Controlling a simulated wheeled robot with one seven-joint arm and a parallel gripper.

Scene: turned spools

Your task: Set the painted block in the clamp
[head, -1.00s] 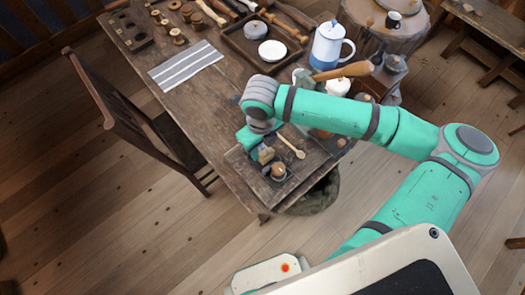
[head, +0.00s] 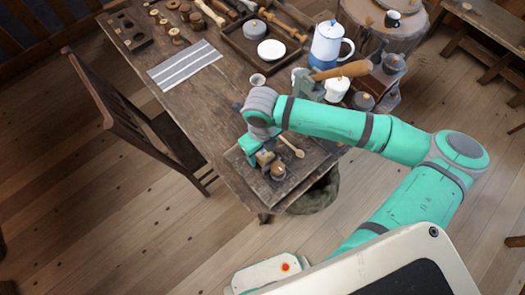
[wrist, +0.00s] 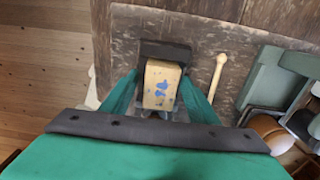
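The painted block (wrist: 162,85), bare wood with blue paint marks, lies between my gripper's (wrist: 160,80) two teal fingers in the wrist view. A dark bar lies against its far side. Whether the fingers press on the block or only flank it cannot be told. In the head view the block (head: 265,158) sits on the board at the table's near corner, with my gripper (head: 253,146) right at it. The clamp (head: 311,86), grey-green with a wooden handle, stands farther back on the table, partly behind my arm. Part of the clamp (wrist: 278,78) shows at right in the wrist view.
A chair (head: 125,115) stands at left.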

